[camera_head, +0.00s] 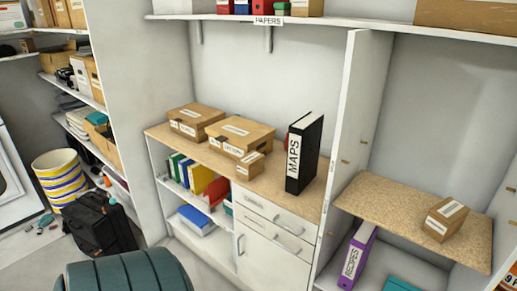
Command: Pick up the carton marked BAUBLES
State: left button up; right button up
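No carton's label can be clearly read as BAUBLES. Three cartons stand on the wood-topped cabinet: a left one (189,128), a larger middle one (251,132) whose front label looks like LETTERS, and a small one (250,168) in front of it. Another small carton (440,232) sits alone on the wooden shelf at the right; its label is too small to read. Neither of my grippers is in view.
A black MAPS binder (304,165) stands right of the cartons. A white upright panel (352,120) separates the cabinet from the right shelf (385,210). A purple RECIPES binder (357,255) stands below. A dark green ribbed object (125,272) is at the bottom.

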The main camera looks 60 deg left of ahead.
aim_at(250, 166)
jog(key=i+j, duration=0.1)
jog(key=i, duration=0.4)
jog(key=u, duration=2.05)
